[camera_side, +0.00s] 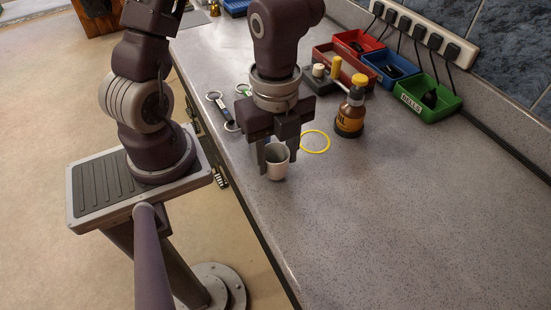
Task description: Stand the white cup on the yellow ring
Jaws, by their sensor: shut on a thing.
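The white cup (277,167) is upright between the fingers of my gripper (278,164) near the counter's left edge. My gripper points down and is shut on the cup. I cannot tell whether the cup's base touches the counter or is slightly above it. The yellow ring (315,141) lies flat on the counter, to the right of and behind the cup, apart from it. The ring's left edge is close behind my gripper's right side in this view.
A brown bottle (350,115) stands just right of the ring. Behind are red (358,43), blue (391,71) and green (428,100) bins and a power strip (425,35). Wrenches (222,111) lie to the left. The counter's front right (400,220) is clear.

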